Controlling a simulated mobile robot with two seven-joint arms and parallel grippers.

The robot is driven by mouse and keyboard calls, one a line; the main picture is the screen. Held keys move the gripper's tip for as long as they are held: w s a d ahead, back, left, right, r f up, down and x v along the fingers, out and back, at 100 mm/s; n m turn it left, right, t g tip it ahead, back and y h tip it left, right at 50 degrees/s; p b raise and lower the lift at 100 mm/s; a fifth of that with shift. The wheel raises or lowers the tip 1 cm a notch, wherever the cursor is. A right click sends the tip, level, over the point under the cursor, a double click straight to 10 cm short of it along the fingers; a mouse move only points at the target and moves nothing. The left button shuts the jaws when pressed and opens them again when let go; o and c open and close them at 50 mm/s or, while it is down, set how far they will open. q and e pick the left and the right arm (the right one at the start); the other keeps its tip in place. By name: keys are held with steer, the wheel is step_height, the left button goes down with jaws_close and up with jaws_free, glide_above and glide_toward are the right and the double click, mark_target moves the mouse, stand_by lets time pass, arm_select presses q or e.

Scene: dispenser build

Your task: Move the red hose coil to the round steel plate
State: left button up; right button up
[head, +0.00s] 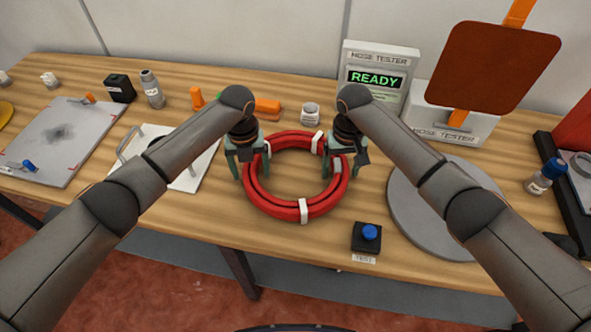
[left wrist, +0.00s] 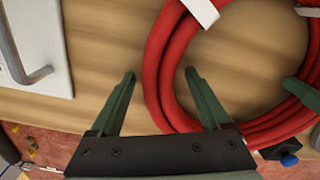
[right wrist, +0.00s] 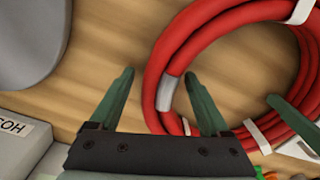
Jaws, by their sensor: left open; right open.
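The red hose coil (head: 275,210), bound with white ties, lies flat on the wooden table in front of me. The round steel plate (head: 408,208) lies to its right, bare where it shows and partly hidden by my right arm. My left gripper (head: 251,170) is open at the coil's left side. In the left wrist view its fingers stand either side of the red hose (left wrist: 157,72). My right gripper (head: 342,171) is open at the coil's right side. In the right wrist view its fingers straddle the hose near a grey sleeve (right wrist: 168,92). The plate's edge (right wrist: 30,40) shows there too.
A black TEST box with a blue button (head: 366,238) sits between coil and plate at the front edge. The hose tester (head: 377,78) reads READY behind. A white tray with a handle (head: 187,180) lies left of the coil. A rust-brown panel (head: 490,68) stands up at the right.

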arm_select(q)
jaws_close()
arm_select(e)
jaws_close()
arm_select(q)
steer(key=shift+r, duration=0.1)
arm_select(e)
steer(key=shift+w+r, duration=0.1)
stand_by(0.9)
